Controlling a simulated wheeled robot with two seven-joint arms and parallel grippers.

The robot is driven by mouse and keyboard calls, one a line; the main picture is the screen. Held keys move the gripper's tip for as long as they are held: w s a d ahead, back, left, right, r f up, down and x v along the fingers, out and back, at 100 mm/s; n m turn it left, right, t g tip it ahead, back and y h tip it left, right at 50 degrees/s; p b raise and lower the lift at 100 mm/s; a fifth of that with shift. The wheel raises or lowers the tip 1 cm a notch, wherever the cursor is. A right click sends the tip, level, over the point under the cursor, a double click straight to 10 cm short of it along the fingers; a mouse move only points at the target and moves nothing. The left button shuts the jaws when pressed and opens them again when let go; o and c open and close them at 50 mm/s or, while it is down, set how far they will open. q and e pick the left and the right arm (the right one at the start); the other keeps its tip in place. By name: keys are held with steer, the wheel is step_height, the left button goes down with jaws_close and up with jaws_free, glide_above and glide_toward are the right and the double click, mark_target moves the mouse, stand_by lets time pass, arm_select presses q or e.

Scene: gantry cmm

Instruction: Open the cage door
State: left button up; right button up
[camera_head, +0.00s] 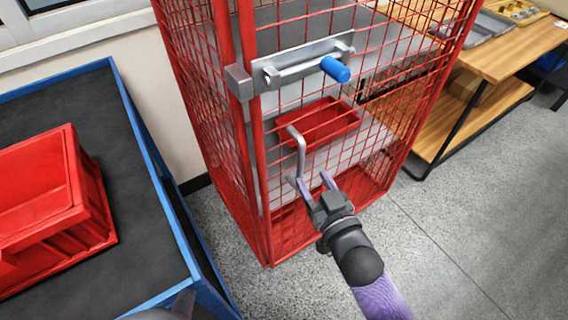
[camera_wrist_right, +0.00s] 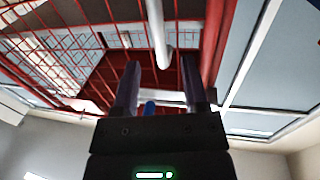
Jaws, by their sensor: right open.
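The red wire-mesh cage (camera_head: 215,130) stands in the middle of the head view; its mesh door (camera_head: 370,95) faces me and looks shut. A grey bolt latch (camera_head: 300,62) with a blue knob (camera_head: 336,69) crosses the upper part of the door. Below it is a grey bar handle (camera_head: 301,155). My right gripper (camera_head: 314,183) is open at the handle's lower end. In the right wrist view the handle (camera_wrist_right: 157,35) runs toward the gap between the fingers (camera_wrist_right: 161,75); contact cannot be told. The blue knob also shows there (camera_wrist_right: 149,107). My left gripper is out of view.
A red bin (camera_head: 325,122) sits inside the cage. At left, a blue-edged table (camera_head: 140,130) holding another red bin (camera_head: 85,195) stands close to the cage. A wooden bench (camera_head: 510,55) is at the right. The floor (camera_head: 460,230) at front right is clear.

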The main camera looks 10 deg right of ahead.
mark_target(303, 162)
steer(key=w, duration=0.1)
steer(key=w+b, duration=0.1)
steer(key=w, duration=0.3)
steer(key=shift+w+a+f+b, duration=0.2)
steer(key=shift+w+a+b, duration=0.05)
steer(key=shift+a+b, duration=0.1)
steer(key=shift+w+a+r, duration=0.1)
steer(key=shift+w, duration=0.5)
steer(key=c, duration=0.7)
jaws_close()
